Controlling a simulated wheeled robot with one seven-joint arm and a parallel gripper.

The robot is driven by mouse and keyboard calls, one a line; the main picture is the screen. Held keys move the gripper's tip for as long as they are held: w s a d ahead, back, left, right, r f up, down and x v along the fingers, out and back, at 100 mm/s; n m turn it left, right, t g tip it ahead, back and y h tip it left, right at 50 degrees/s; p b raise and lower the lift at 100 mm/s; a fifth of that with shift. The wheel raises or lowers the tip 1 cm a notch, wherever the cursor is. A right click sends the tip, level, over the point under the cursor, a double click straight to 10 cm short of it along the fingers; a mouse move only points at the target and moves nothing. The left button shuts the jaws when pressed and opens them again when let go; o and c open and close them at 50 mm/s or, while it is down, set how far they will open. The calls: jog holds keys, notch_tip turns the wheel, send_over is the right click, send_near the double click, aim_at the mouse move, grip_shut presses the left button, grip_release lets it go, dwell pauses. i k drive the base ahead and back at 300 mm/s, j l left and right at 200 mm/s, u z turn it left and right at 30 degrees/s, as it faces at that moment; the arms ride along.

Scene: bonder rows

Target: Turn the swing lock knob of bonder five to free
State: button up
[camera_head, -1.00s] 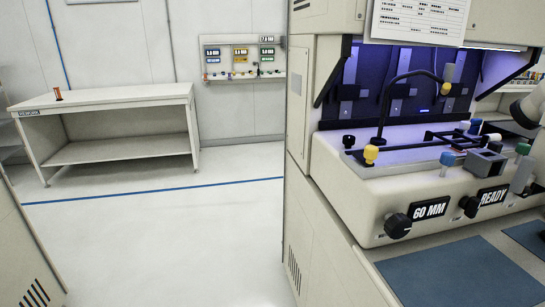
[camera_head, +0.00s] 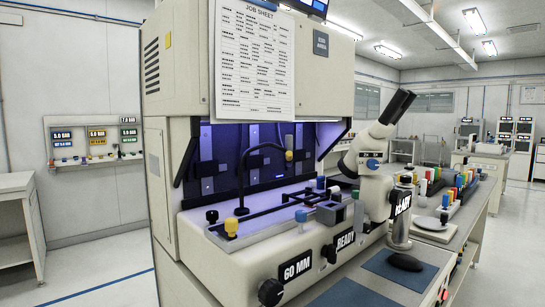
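A cream bonder (camera_head: 215,255) with a violet-lit bay stands in the middle of the head view. No number that I can read marks it as bonder five. On its front are a black knob (camera_head: 270,292) beside a "60 MM" plate (camera_head: 296,267), and another black knob (camera_head: 329,254) beside a "READY" plate (camera_head: 345,238). A second "READY" plate (camera_head: 403,204) is on the microscope post at the right. I cannot tell which knob is the swing lock, and no "free" mark is readable. My gripper is not in view.
A microscope (camera_head: 375,150) stands at the bonder's right end, with blue mats (camera_head: 392,264) and a dark mouse-like object (camera_head: 405,262) in front. A job sheet (camera_head: 255,60) hangs above the bay. A bench with coloured items extends right. Floor (camera_head: 110,265) is clear at left.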

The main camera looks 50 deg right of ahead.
aim_at(406, 179)
jog(key=z, duration=1.65)
